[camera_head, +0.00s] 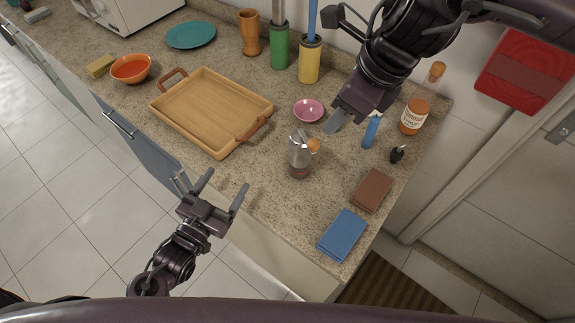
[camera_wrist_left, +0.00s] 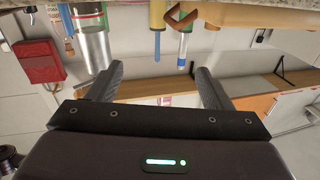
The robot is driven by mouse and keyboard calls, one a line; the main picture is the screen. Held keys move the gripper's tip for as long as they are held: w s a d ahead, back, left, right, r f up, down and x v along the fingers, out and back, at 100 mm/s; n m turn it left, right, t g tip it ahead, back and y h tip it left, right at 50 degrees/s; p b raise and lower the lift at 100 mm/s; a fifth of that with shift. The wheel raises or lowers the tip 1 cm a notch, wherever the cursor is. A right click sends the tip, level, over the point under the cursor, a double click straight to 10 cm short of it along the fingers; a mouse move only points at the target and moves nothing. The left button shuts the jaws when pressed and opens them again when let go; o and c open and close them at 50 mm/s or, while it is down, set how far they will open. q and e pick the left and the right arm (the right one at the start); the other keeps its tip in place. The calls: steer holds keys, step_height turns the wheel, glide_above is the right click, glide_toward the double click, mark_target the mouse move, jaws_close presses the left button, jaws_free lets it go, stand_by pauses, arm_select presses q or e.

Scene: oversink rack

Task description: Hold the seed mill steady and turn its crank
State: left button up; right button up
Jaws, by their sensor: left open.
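The seed mill (camera_head: 299,160) stands upright on the speckled counter, with a clear body, dark contents low down and a metal top. Its crank ends in an orange knob (camera_head: 314,145) on the right side of the top. My left gripper (camera_head: 222,187) is open and empty, in front of the counter's edge and left of the mill, apart from it. In the left wrist view, which is upside down, the mill (camera_wrist_left: 93,42) appears beyond the fingers at upper left. My right gripper (camera_head: 337,119) is above the counter, behind and right of the mill, apart from it; its finger gap is unclear.
A wooden tray (camera_head: 185,119) lies left of the mill. A pink bowl (camera_head: 308,110) is behind it. A syrup bottle (camera_head: 415,115), blue bottle (camera_head: 371,131), brown block (camera_head: 372,190) and blue cloth-like item (camera_head: 342,235) are to its right. The counter immediately left of the mill is clear.

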mark_target(296, 155)
arm_select(q)
steer(key=shift+n, duration=0.4)
steer(key=w+d+r, duration=0.1)
steer(key=d, duration=0.4)
steer(key=w+d+r, duration=0.1)
steer(key=d, duration=0.3)
steer(key=w+d+r, duration=0.1)
steer(key=d, duration=0.4)
steer(key=shift+w+d+r, duration=0.35)
steer(key=shift+w+r, duration=0.05)
steer(key=x, duration=0.7)
steer(key=shift+w, duration=0.25)
